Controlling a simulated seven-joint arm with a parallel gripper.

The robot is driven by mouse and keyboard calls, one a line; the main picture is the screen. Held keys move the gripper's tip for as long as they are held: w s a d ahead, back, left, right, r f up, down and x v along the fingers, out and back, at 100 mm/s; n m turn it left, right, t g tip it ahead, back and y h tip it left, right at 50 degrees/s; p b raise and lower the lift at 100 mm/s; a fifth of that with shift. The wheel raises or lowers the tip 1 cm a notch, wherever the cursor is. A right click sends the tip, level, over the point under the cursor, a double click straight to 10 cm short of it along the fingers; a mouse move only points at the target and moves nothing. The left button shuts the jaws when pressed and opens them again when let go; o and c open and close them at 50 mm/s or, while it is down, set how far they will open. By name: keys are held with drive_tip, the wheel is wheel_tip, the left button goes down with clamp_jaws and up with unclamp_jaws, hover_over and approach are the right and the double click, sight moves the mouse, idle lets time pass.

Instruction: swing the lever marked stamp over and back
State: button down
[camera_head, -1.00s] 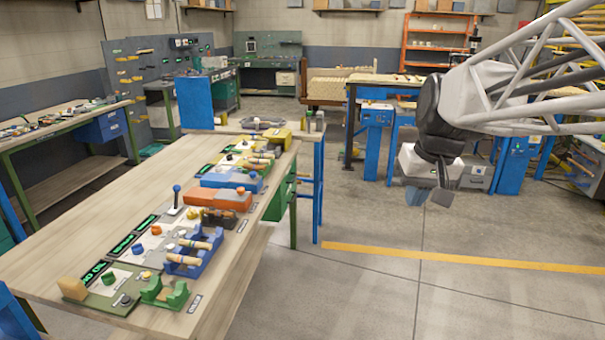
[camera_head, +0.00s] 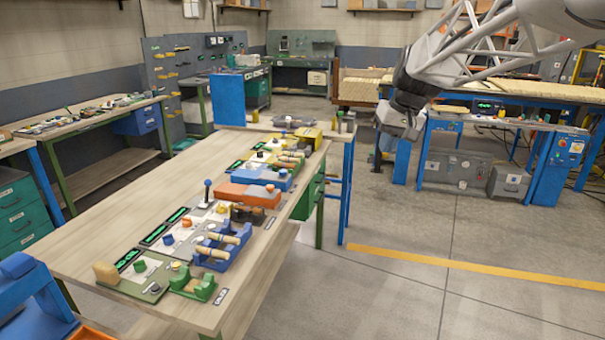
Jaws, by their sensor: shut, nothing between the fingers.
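A lever with a blue ball knob (camera_head: 207,192) stands upright on a panel along the long wooden bench (camera_head: 140,200). The lettering on the labels is too small to read, so I cannot tell whether it is the one marked stamp. My gripper (camera_head: 412,132) hangs in the air to the right of the bench, well apart from the lever and higher in the picture. It is shut and empty, and its fingers show only small and partly turned away.
Near the lever are an orange block (camera_head: 248,195), a blue cradle holding wooden pieces (camera_head: 222,246), a green cradle (camera_head: 192,284) and a tan block (camera_head: 106,272). The bench's left side is bare. Open floor (camera_head: 400,225) lies to its right.

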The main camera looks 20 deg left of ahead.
drive_tip(key=w+a+f+n+g+y, duration=0.1)
drive_tip(key=w+a+f+n, duration=0.15)
drive_tip(key=w+a, duration=1)
drive_tip(key=w+a+f+n+g+y, duration=0.15)
drive_tip(key=w+a+f, duration=0.25)
drive_tip(key=w+a, duration=0.8)
drive_tip(key=w+a+f+n, duration=0.1)
drive_tip(key=a+f, duration=0.4)
drive_tip(key=a, duration=0.5)
drive_tip(key=w+a+f+n+g+y, duration=0.1)
drive_tip(key=a+f, duration=0.5)
drive_tip(key=a, duration=0.5)
drive_tip(key=w+a+f+n, duration=0.2)
drive_tip(key=a+f, duration=0.4)
drive_tip(key=a, duration=0.4)
drive_tip(key=shift+a, duration=0.15)
drive_tip(key=shift+f+g+y, duration=0.2)
drive_tip(key=shift+g+y, duration=0.05)
drive_tip(key=shift+y, duration=0.1)
